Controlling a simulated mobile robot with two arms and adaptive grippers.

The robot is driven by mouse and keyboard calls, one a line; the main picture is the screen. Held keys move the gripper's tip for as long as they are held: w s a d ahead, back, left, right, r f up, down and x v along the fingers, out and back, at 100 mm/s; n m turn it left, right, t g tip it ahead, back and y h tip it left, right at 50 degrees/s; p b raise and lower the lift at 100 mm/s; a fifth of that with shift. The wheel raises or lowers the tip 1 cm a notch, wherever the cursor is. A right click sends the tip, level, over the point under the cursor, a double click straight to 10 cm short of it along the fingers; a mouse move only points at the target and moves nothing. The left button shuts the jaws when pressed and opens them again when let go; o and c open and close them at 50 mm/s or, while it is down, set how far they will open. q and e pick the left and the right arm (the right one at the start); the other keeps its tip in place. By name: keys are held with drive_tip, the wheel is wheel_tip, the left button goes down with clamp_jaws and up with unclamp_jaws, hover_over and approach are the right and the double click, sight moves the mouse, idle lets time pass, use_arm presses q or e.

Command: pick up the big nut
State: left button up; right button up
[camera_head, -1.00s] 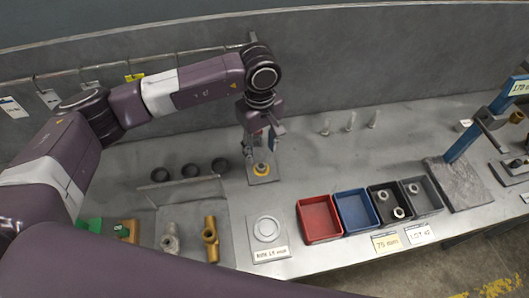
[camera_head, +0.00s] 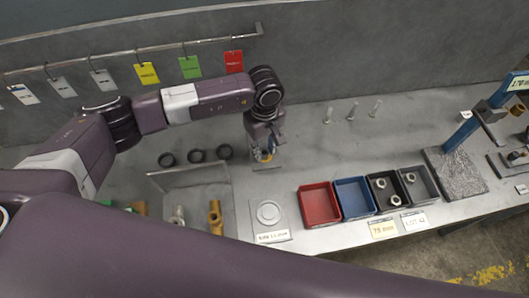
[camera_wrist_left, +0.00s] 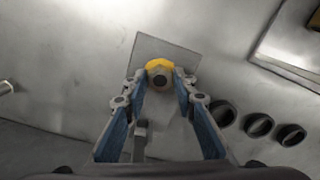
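My left gripper (camera_head: 264,150) points down over a small square plate (camera_head: 268,166) at the back of the bench. A yellow ring-like piece (camera_wrist_left: 158,64) with a dark round post or bore in its middle stands on that plate; I cannot tell for sure that it is the big nut. In the left wrist view the open blue fingers of the left gripper (camera_wrist_left: 160,84) are on either side of it, with gaps visible. Grey nuts (camera_head: 396,200) lie in the black bin, and another (camera_head: 410,177) is in the dark grey bin. My right gripper is out of view.
Red (camera_head: 319,204), blue (camera_head: 355,198), black (camera_head: 386,208) and dark grey (camera_head: 427,187) bins stand in a row. Dark rings (camera_head: 196,156) lie left of the plate. Upright bolts (camera_head: 351,111) stand behind. A round disc (camera_head: 268,213) lies in front.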

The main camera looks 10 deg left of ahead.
use_arm(q)
clamp_jaws()
drive_tip(key=shift+r, duration=0.1)
